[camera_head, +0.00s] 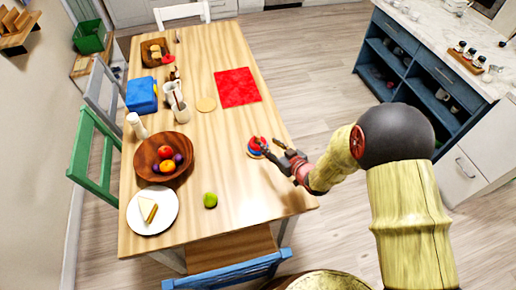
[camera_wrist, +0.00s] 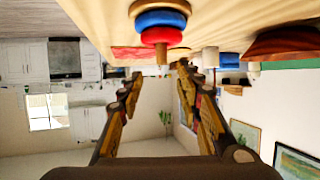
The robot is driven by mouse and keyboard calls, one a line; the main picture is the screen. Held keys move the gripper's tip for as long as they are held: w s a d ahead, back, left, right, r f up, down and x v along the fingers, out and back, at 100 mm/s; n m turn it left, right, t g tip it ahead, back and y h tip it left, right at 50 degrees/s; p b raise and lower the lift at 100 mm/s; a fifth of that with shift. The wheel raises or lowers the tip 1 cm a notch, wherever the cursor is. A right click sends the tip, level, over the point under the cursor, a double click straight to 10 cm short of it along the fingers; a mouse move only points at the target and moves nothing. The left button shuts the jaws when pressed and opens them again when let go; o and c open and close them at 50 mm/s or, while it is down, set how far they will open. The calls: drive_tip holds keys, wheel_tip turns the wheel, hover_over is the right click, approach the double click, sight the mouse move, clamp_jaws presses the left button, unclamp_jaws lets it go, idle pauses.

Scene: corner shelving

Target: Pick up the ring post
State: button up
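The ring post is a small stack of coloured rings (camera_head: 254,148) with red on top and blue below, standing on the wooden table near its right edge. The post lies toward the table from the fingertips. I cannot tell whether a finger touches it.
Chairs stand around. The wood around the post is clear.

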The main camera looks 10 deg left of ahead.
sight(259, 139)
drive_tip(key=x, duration=0.2)
drive_tip(key=b+x, duration=0.1)
drive_tip(key=x, duration=0.1)
drive_tip(key=b+x, duration=0.1)
drive_tip(key=x, duration=0.1)
drive_tip(key=shift+s+a+f, duration=0.15)
drive_tip(key=shift+s+f, duration=0.05)
drive_tip(key=shift+f, duration=0.25)
drive_tip(key=shift+w+a+f, duration=0.15)
drive_tip(key=shift+w+a, duration=0.2)
drive_tip(key=shift+w, duration=0.1)
drive_tip(key=shift+c, duration=0.2)
drive_tip(key=c, duration=0.7)
clamp_jaws()
